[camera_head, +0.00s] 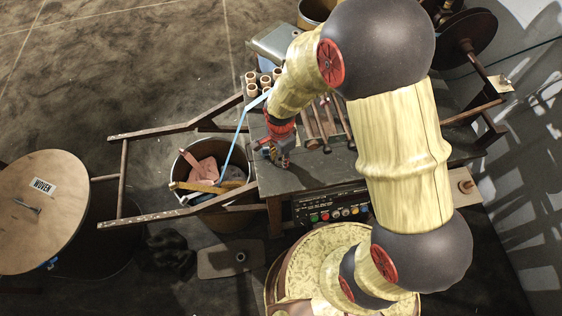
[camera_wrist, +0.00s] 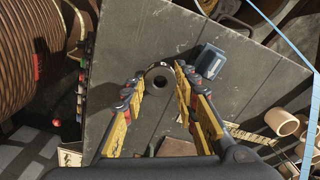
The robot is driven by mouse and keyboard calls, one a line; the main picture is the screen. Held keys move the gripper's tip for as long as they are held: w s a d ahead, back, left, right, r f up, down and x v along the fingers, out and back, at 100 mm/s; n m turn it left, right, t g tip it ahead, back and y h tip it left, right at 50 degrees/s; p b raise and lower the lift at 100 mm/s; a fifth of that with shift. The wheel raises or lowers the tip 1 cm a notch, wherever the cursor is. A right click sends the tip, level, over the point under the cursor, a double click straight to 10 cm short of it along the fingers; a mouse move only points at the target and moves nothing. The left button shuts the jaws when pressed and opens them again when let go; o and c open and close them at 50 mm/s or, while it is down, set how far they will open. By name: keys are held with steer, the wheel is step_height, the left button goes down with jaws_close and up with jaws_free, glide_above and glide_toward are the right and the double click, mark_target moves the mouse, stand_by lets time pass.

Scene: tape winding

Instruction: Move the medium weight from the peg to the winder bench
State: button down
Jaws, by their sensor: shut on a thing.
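The medium weight (camera_wrist: 161,80) shows in the wrist view as a small dark round piece with a hole in its top. It sits between the tips of my gripper (camera_wrist: 159,78), which is shut on it. The dark top of the winder bench (camera_wrist: 128,55) lies beneath; I cannot tell whether the weight touches it. In the head view, my gripper (camera_head: 276,152) points down over the left part of the bench top (camera_head: 306,180). The weight is not clear there. I cannot make out the peg for sure in either view.
A blue block (camera_wrist: 211,61) lies close to the right finger. Several tan tubes (camera_wrist: 281,122) stand at the bench's left end. A light-blue strap (camera_head: 236,140) runs down to a bin (camera_head: 183,165) of mixed items. Colored buttons (camera_head: 336,213) line the bench front.

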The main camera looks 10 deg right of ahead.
steer(key=shift+f, duration=1.25)
steer(key=shift+s, duration=0.1)
steer(key=shift+f+b, duration=0.15)
steer(key=shift+b, duration=0.15)
steer(key=c, duration=1.4)
jaws_free()
step_height(320, 180, up, 13)
steer(key=p, duration=0.2)
steer(key=shift+f+p, duration=0.2)
steer(key=shift+p, duration=0.2)
steer(key=s+d+r+n+t, duration=0.2)
steer(key=s+d+r+n, duration=0.1)
steer(key=r, duration=0.5)
steer(key=s+d+r+n+t, duration=0.1)
steer(key=s+d+r+n, duration=0.3)
steer(key=r, duration=0.5)
steer(key=s+d+r+n+t, duration=0.2)
steer(key=s+r+n, duration=0.4)
steer(key=r, duration=0.3)
steer(key=shift+s+d+t, duration=0.3)
steer(key=shift+s+d, duration=0.25)
steer(key=shift+d, duration=0.1)
